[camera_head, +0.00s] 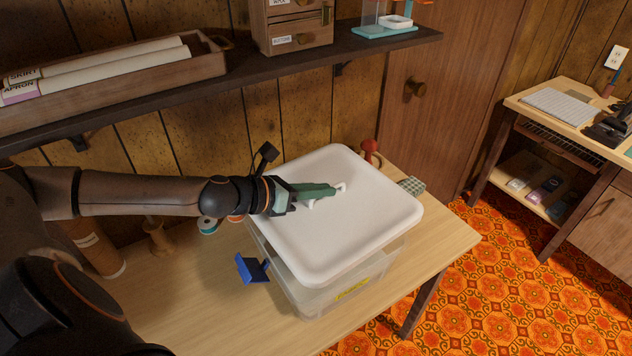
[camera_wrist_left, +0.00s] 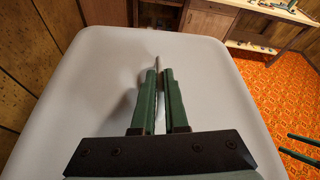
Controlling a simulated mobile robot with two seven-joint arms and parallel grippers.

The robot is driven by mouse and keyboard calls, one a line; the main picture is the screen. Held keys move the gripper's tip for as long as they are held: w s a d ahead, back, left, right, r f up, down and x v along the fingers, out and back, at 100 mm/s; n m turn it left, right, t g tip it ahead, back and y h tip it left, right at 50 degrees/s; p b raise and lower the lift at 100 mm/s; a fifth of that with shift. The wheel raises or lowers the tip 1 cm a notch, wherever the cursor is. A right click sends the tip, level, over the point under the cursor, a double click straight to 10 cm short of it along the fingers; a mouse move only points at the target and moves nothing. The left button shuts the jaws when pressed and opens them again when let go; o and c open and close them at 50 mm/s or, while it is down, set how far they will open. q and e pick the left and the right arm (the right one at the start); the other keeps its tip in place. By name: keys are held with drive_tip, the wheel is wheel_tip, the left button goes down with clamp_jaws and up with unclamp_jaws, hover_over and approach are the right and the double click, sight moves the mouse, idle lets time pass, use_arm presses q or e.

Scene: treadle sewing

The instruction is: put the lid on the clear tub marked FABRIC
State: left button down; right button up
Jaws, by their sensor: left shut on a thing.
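The clear tub (camera_head: 318,297) stands on the wooden table, with a yellow label (camera_head: 352,290) on its front, too small to read. The white lid (camera_head: 345,240) is over the tub and hides its opening. It looks roughly level; I cannot tell whether it touches the rim all round. My left gripper (camera_head: 335,190) is shut on the handle (camera_head: 341,187) on the lid's top. In the left wrist view the left fingers (camera_wrist_left: 158,80) stand close together over the lid (camera_wrist_left: 100,85). Two fingers of my right gripper (camera_wrist_left: 302,147) show apart and empty at that view's right edge.
A blue object (camera_head: 251,268) is left of the tub on the table (camera_head: 445,243). Thread spools (camera_head: 208,225), a red-topped item (camera_head: 370,150) and checked cloth (camera_head: 412,186) are close by. A dark shelf (camera_head: 290,72) runs above. The table's front left is clear.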

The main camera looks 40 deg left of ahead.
sight(314, 218)
use_arm(q)
drive_tip(key=shift+s+a+f+m+h, duration=0.1)
drive_tip(key=shift+s+f+m+h, duration=0.2)
drive_tip(key=shift+s, duration=0.15)
drive_tip(key=shift+s, duration=0.1)
drive_tip(key=shift+s+p, duration=0.1)
drive_tip(key=shift+p, duration=0.25)
drive_tip(key=shift+f+b, duration=2.3)
drive_tip(key=shift+f, duration=1.05)
drive_tip(key=c, duration=0.9)
unclamp_jaws()
drive_tip(key=shift+o, duration=0.2)
drive_tip(key=shift+s+a, duration=0.1)
drive_tip(key=shift+s, duration=0.1)
